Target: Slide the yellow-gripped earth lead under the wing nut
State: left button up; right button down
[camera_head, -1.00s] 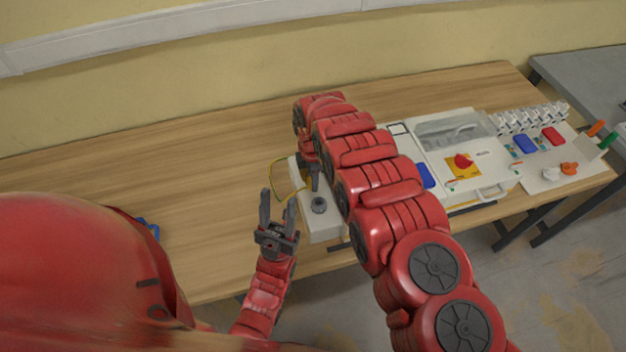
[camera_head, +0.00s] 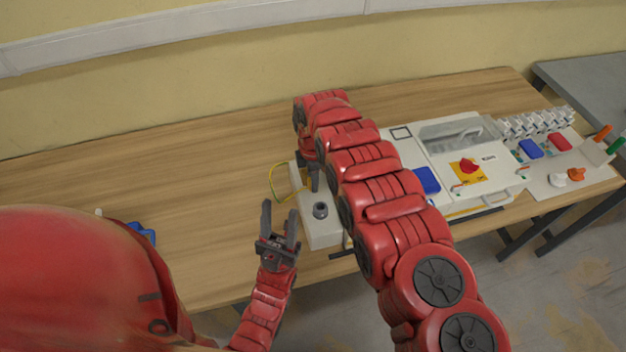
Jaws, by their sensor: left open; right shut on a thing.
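The yellow-green earth lead (camera_head: 273,184) loops out to the left of a pale grey block (camera_head: 322,233) at the front of the table. A dark round fitting (camera_head: 320,210), possibly the wing nut post, stands on top of the block. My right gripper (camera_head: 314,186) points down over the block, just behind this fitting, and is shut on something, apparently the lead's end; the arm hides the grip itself. The yellow grip cannot be made out. My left gripper (camera_head: 280,222) is open and empty, fingers up, left of the block near the table's front edge.
Right of my arm lies a white panel box with a red rotary switch (camera_head: 469,167) and a blue part (camera_head: 427,180). Further right are a row of sockets (camera_head: 537,122) and coloured plugs. A blue object (camera_head: 141,232) is partly hidden at left. The wooden table is clear at back left.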

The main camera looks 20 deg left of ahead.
jog(key=shift+w+a+f+b, duration=0.1)
jog(key=shift+w+f+b, duration=0.05)
jog(key=shift+b, duration=0.45)
jog(key=shift+w+a+b, duration=0.2)
jog(key=shift+w+b, duration=0.05)
jog(key=shift+b, duration=0.85)
jog(key=shift+w+b, duration=0.15)
jog(key=shift+b, duration=1.3)
jog(key=shift+a, duration=0.1)
jog(key=c, duration=0.5)
grip_release()
